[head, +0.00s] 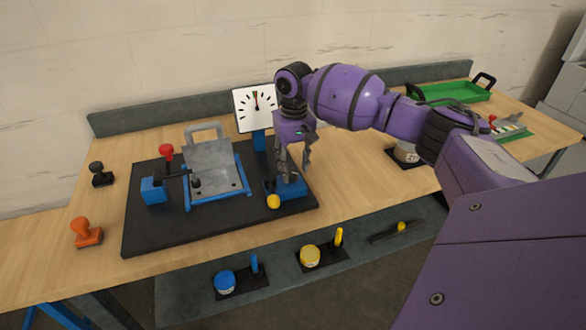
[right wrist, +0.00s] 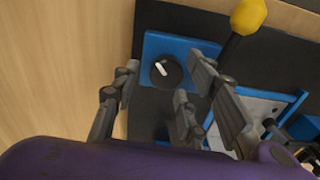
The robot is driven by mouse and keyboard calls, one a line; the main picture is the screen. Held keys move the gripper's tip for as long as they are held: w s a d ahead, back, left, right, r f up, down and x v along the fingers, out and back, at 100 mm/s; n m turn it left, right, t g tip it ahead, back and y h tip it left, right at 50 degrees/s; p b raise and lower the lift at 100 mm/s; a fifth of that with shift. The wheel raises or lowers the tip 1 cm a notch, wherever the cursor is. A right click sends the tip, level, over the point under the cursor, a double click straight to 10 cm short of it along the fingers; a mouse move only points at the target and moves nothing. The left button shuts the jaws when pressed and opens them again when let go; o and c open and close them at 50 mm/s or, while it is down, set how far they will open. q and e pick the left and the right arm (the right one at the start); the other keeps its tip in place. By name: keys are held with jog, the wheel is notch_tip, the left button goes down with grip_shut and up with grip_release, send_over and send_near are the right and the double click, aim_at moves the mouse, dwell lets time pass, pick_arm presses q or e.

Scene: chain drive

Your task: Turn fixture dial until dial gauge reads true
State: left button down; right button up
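The dial gauge (head: 254,107) has a white square face on a blue post at the back of the fixture. Its needle points nearly straight up, close to a small coloured mark; the exact reading is too small to tell. The fixture dial (right wrist: 167,71) is a round black knob with a white line, on a blue block (head: 291,189) at the fixture's right. My right gripper (head: 294,170) points down over this block. In the right wrist view its fingers (right wrist: 160,82) are spread, with the dial showing between them and nothing gripped. Contact with the dial cannot be told. My left gripper is out of view.
A yellow-knobbed lever (head: 273,202) stands close in front of the block. The black base (head: 215,231) also carries a grey plate (head: 213,166) and a red-knobbed clamp (head: 166,153). Stamps stand at left (head: 86,233); a green tray (head: 455,93) lies at back right.

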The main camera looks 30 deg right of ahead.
jog(key=shift+w+f, duration=0.1)
jog(key=shift+f, duration=0.65)
grip_shut()
jog(key=shift+r+n+p, duration=0.15)
jog(key=shift+n+p, duration=0.35)
jog(key=shift+n, duration=0.4)
jog(key=shift+w+d+n+p, duration=0.1)
jog(key=shift+n+p, duration=0.2)
jog(key=shift+n, duration=1.5)
jog(key=shift+w+n+p, duration=0.15)
jog(key=shift+n+p, duration=0.25)
jog(key=shift+n, duration=0.7)
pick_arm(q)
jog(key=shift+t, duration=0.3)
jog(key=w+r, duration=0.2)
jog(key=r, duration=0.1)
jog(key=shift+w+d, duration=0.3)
pick_arm(e)
jog(key=shift+n, duration=0.3)
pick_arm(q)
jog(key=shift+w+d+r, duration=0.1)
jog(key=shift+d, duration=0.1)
